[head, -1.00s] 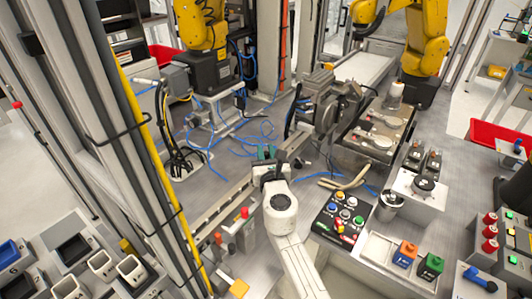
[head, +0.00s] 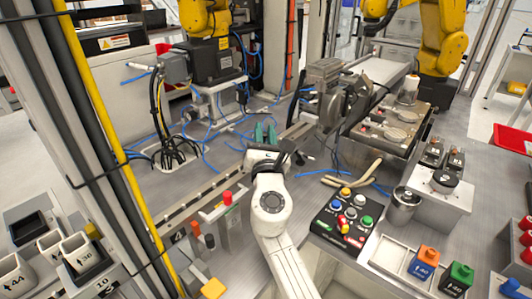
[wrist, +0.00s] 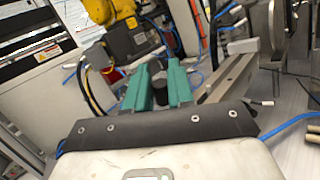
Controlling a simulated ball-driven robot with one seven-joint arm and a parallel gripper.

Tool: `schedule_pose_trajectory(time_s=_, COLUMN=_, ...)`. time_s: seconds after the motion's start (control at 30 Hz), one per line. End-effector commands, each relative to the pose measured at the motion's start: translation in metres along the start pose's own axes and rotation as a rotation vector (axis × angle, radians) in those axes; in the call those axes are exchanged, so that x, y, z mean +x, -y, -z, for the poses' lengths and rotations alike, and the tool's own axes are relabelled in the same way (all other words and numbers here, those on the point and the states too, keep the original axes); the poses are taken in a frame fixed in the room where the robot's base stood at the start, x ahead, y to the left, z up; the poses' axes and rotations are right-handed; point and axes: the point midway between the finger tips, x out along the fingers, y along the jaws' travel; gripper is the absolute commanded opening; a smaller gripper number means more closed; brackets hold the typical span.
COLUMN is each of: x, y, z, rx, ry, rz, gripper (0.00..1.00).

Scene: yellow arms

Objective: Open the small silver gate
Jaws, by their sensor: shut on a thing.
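My gripper (head: 265,132) has green fingers. They also show in the wrist view (wrist: 160,88), with a dark round knob (wrist: 159,86) between them. The gripper is shut on this knob, and its fingers cover the sides. A long, low silver bar (head: 205,191) runs diagonally across the bench to the gripper. Its far stretch shows just right of the fingers in the wrist view (wrist: 228,78). I cannot tell for sure whether this bar is the small silver gate, or whether the knob is fixed to it.
A button panel (head: 343,219) and a metal cup (head: 403,204) stand right of my arm. A small box with a red button (head: 227,198) stands left of it. Blue cables lie behind the gripper. A yellow upright pole (head: 100,100) and machinery (head: 335,95) flank the space.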

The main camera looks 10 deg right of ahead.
Motion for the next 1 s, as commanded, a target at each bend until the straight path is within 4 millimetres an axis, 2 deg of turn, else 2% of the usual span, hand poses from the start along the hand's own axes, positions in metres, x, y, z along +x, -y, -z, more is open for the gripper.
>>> schedule_pose_trajectory(time_s=0.03, x=-0.003, y=0.002, z=0.007, rx=0.016, ry=0.019, rz=-0.001, gripper=0.0)
schedule_pose_trajectory(time_s=0.5, x=-0.005, y=0.005, z=-0.005, rx=0.121, ry=0.121, rz=0.0, gripper=0.0)
schedule_pose_trajectory(time_s=1.0, x=-0.005, y=0.005, z=-0.009, rx=0.137, ry=0.137, rz=-0.001, gripper=0.0)
